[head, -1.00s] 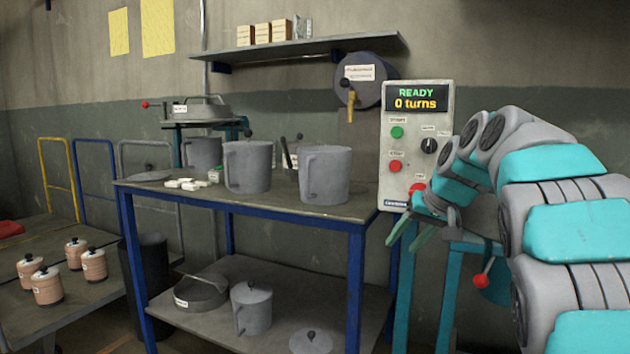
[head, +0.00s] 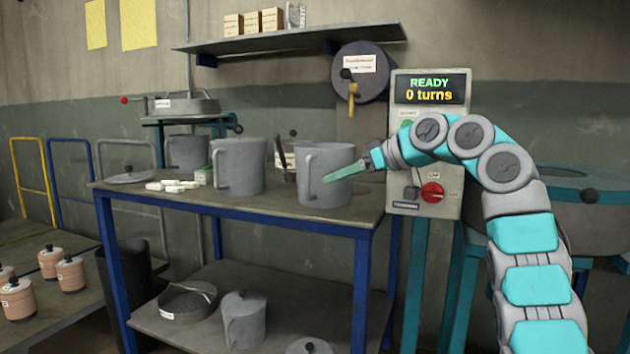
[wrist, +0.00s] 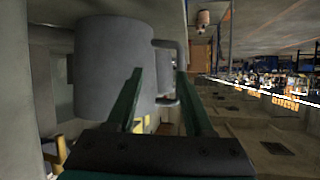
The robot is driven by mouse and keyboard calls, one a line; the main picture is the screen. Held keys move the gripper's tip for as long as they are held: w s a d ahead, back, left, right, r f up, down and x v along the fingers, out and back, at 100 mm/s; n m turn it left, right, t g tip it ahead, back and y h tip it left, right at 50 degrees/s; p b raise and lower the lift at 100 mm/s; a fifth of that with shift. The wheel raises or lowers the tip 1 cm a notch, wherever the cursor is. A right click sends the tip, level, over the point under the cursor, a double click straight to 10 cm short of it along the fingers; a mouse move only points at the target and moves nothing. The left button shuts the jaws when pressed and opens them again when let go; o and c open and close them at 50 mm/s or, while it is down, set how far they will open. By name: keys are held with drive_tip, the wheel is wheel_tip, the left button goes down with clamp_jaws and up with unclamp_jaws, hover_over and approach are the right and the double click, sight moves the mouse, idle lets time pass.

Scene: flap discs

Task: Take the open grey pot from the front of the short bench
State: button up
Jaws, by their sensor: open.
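The open grey pot (head: 328,160) stands upright at the front right of the short bench's top (head: 270,205). Its handle is on its left side in the head view. My gripper (head: 342,172) is open, with its green fingers across the front of this pot. In the wrist view a grey pot (wrist: 100,70) is close beyond the fingers (wrist: 160,72). Its handle (wrist: 182,60) shows near the right fingertip. I cannot tell whether the fingers touch the pot. No part of it is visibly gripped.
A second grey pot (head: 240,167) stands to the left, with another pot (head: 187,152) behind. White blocks (head: 172,185) and a flat lid (head: 130,177) lie farther left. A lidded pot (head: 245,318) is on the lower shelf. The control box (head: 427,145) stands close on the right.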

sight(307, 197)
drive_tip(key=shift+s+a+r+n+g+y, duration=0.1)
drive_tip(key=shift+s+a+n+g+y, duration=0.3)
drive_tip(key=shift+s+n, duration=0.4)
drive_tip(key=shift+a, duration=0.25)
drive_tip(key=shift+s+x, duration=0.15)
drive_tip(key=shift+x, duration=1.8)
drive_tip(key=shift+s+x, duration=0.15)
drive_tip(key=shift+x, duration=1.75)
clamp_jaws()
